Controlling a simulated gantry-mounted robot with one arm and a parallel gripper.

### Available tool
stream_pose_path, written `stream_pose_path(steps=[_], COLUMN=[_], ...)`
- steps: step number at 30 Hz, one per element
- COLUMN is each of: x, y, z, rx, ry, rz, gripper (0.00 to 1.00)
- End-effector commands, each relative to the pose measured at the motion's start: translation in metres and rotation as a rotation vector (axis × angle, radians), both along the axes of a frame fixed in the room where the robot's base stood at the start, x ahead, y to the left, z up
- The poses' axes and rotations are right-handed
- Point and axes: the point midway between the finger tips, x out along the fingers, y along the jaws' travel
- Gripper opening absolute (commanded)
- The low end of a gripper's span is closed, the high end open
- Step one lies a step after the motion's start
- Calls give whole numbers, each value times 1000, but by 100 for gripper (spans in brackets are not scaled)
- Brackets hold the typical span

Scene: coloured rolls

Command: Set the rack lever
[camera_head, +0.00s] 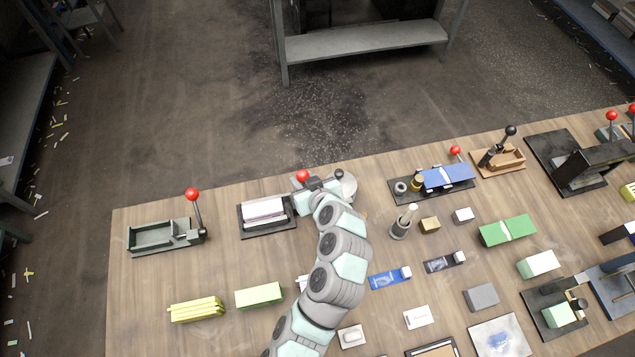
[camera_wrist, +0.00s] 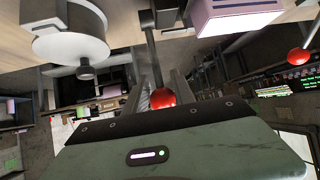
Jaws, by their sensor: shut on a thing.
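A rack lever has a red ball knob (camera_wrist: 162,98) on a dark rod (camera_wrist: 153,55) in the wrist view. My gripper (camera_wrist: 160,92) is shut on the lever, its fingers on either side at the knob. In the head view the red knob (camera_head: 302,176) shows at the far end of my arm, beside the dark rack (camera_head: 268,229) that holds a pale pink-white roll or block (camera_head: 264,210). The same pale piece shows at the top of the wrist view (camera_wrist: 235,14). My arm hides the lever's base and most of the gripper in the head view.
A grey-green rack (camera_head: 150,240) with its own red-knobbed lever (camera_head: 192,195) stands to the left. A white round object (camera_wrist: 70,42) is close beside my gripper. Yellow and green blocks (camera_head: 258,295) lie in front. Several fixtures fill the right side; bare wood shows at front left.

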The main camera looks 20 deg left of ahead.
Motion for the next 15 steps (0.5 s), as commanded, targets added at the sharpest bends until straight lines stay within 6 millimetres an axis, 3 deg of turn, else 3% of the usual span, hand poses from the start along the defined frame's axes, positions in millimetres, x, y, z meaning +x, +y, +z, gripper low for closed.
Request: stream_pose_path(steps=[14,15], x=[-1,-1], y=[4,4], z=[4,4], rx=[10,10], ry=[-15,-15], rz=[7,7], gripper=[0,34])
